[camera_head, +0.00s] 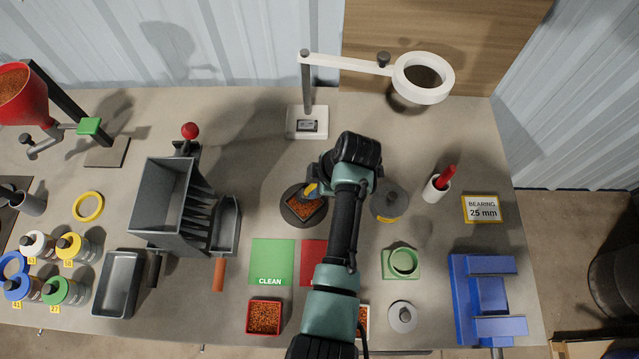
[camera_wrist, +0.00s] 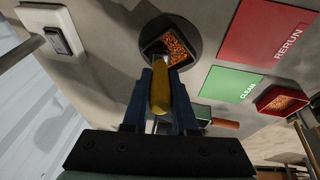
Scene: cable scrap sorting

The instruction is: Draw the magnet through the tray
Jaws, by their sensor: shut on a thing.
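My gripper (camera_wrist: 160,78) is shut on the yellow handle of the magnet (camera_wrist: 161,98). The handle (camera_head: 310,188) also shows at the tray's upper edge in the head view. The magnet's lower end reaches the tray's near edge in the wrist view. I cannot tell whether it touches the granules. My arm hides part of the table right of the tray.
A green CLEAN mat (camera_head: 272,260) and a red RERUN mat (camera_wrist: 265,35) lie nearby. A red box of granules (camera_head: 264,302) stands below the green mat. A grey machine (camera_head: 165,200) stands left, a grey weight-like disc (camera_head: 387,204) right, and a white lamp stand (camera_head: 307,122) behind.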

